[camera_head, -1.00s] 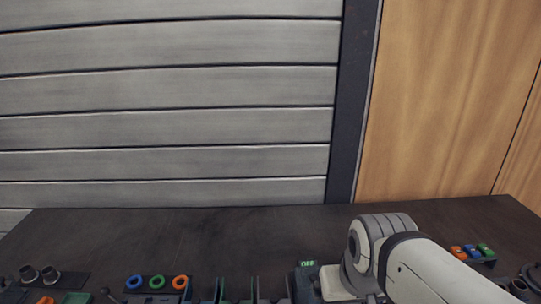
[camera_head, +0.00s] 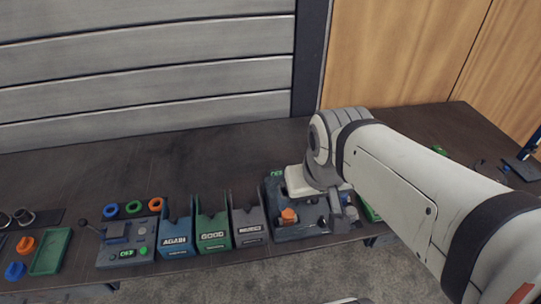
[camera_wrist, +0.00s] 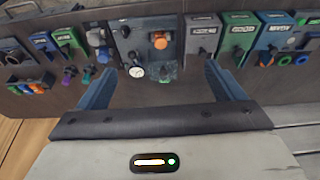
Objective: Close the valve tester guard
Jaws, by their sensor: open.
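A grey tester with an orange part on it stands on the bench, partly behind my arm in the head view (camera_head: 288,228). It carries a small green OFF display (camera_head: 277,174). The tester shows at the top centre of the wrist view (camera_wrist: 127,38), with an orange knob and a round white gauge. I cannot clearly make out its guard or how far it is open. My gripper (camera_wrist: 161,70) is open and empty, its two blue fingers spread apart with the tester beyond and between them.
Blue AGAIN (camera_head: 177,240), green GOOD (camera_head: 213,234) and grey (camera_head: 249,228) bins stand left of the tester. Farther left are a lever device (camera_head: 126,243), coloured rings and a green tray (camera_head: 50,251). The bench behind them (camera_head: 170,160) is clear.

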